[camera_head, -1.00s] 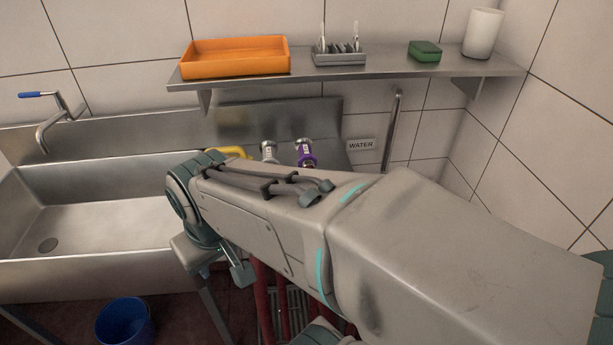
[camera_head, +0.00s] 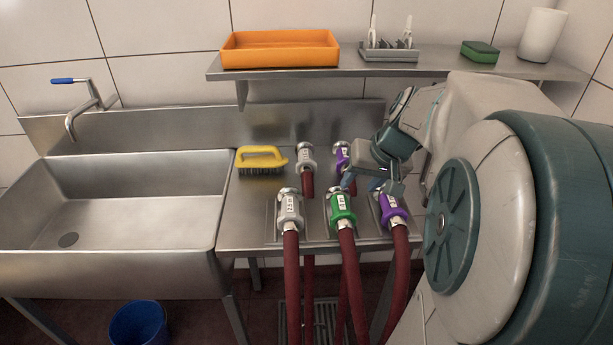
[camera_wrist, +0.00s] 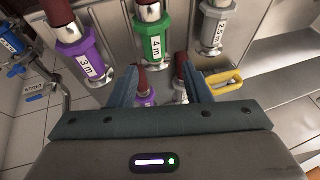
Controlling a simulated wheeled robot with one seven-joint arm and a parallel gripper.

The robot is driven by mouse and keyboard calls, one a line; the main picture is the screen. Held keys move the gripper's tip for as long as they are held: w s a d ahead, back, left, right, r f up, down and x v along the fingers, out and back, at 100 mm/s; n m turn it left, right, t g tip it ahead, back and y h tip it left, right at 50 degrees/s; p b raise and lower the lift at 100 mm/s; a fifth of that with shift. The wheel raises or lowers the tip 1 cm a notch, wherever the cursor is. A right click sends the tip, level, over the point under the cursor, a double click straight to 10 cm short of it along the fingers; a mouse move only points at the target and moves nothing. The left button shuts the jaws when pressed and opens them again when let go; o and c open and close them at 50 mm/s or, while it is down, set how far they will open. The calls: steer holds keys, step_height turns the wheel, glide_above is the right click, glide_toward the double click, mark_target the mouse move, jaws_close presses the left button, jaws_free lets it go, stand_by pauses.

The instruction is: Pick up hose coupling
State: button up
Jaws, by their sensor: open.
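Several hose couplings with dark red hoses stand at the bench. In the head view the front row has a grey coupling (camera_head: 290,208), a green one (camera_head: 342,210) and a purple one (camera_head: 391,210). Behind are another grey coupling (camera_head: 306,160) and a purple one (camera_head: 343,157). My gripper (camera_head: 373,187) is open and empty, above the bench close to the front green and purple couplings and the back purple one. In the wrist view the purple coupling (camera_wrist: 82,60) reads "3 m" and the green one (camera_wrist: 152,40) "4 m". The back purple coupling (camera_wrist: 147,98) shows between my fingers.
A yellow brush (camera_head: 262,158) lies left of the couplings, beside the steel sink (camera_head: 130,205). A shelf (camera_head: 440,62) above holds an orange tray (camera_head: 280,50), a grey rack (camera_head: 388,54), a green sponge (camera_head: 479,51) and a white cylinder (camera_head: 541,36). A blue bucket (camera_head: 139,323) stands below.

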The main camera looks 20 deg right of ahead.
glide_toward(344, 202)
steer(key=x, duration=0.4)
steer(key=shift+s+a+f+b, duration=0.15)
steer(key=shift+a+f+b, duration=0.1)
steer(key=shift+f+b, duration=0.1)
steer(key=shift+w+x, duration=0.1)
steer(key=shift+x, duration=1.35)
steer(key=shift+w+x, duration=0.15)
steer(key=shift+x, duration=1.3)
steer(key=shift+d, duration=0.2)
steer(key=shift+r, duration=0.1)
steer(key=c, duration=0.9)
